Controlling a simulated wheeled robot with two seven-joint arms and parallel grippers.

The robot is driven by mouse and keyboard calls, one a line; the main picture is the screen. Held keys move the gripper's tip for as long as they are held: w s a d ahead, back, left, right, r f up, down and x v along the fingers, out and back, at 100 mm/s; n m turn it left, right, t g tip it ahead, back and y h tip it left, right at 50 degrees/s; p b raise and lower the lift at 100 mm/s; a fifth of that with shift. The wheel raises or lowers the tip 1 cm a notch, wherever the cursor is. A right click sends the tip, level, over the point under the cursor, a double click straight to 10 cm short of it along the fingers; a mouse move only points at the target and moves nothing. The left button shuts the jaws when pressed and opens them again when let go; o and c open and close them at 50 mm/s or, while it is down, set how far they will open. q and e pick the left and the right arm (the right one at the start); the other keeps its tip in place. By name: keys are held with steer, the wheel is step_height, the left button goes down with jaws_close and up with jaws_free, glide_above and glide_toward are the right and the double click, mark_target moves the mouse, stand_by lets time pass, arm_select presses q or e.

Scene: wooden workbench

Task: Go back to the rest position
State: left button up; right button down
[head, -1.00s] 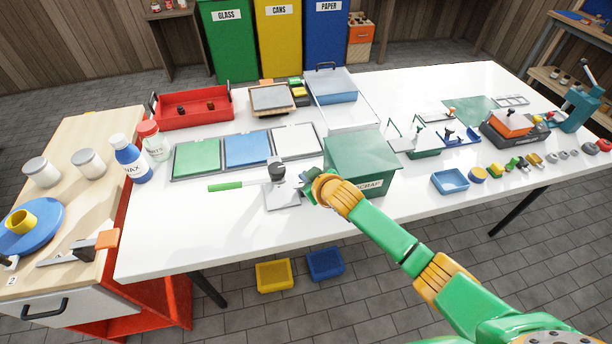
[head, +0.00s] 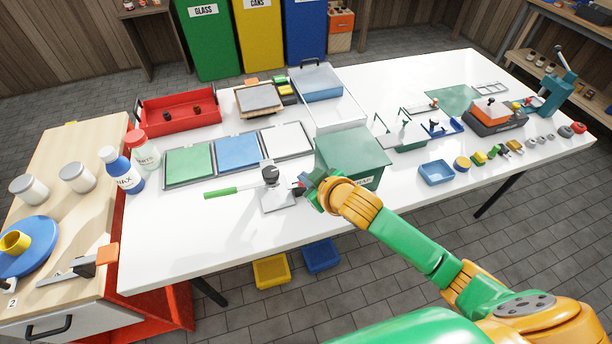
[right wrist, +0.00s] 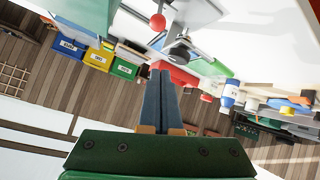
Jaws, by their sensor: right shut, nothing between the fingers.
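My right gripper (head: 304,188) is in front of the left side of the green scrap box (head: 352,152) in the head view, with the arm reaching in from the lower right. In the right wrist view its two dark fingers (right wrist: 160,98) are together with nothing between them. Just left of it in the head view stands a small grey press-like tool with a dark round top (head: 270,174) on a metal plate. I cannot tell whether the fingers touch it. My left gripper does not show in either view.
A green-handled tool (head: 220,193) lies left of the plate. Green, blue and white trays (head: 238,153) lie behind. A blue tray (head: 436,172) and several small parts are to the right. Bottles (head: 124,170) stand at the left. The front left of the white table (head: 180,245) is clear.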

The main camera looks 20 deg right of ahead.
steer(key=shift+w+a, duration=0.1)
steer(key=s+d+f+m+g+h, duration=0.1)
steer(key=s+d+f+g, duration=0.15)
steer(key=s, duration=0.55)
steer(key=s+d+f+m+g, duration=0.15)
steer(key=s+f, duration=0.25)
steer(key=s, duration=0.4)
steer(key=s+d+f+m+g+h, duration=0.1)
steer(key=s+f+m+g, duration=0.2)
steer(key=s, duration=0.5)
step_height(320, 180, down, 11)
steer(key=n+g, duration=0.1)
steer(key=s+d+f+g, duration=0.1)
steer(key=s+f, duration=1.2)
steer(key=f, duration=0.2)
steer(key=shift+s+d+f+n+g, duration=0.25)
steer(key=shift+s+f+n+g, duration=0.05)
steer(key=shift+f+n, duration=0.05)
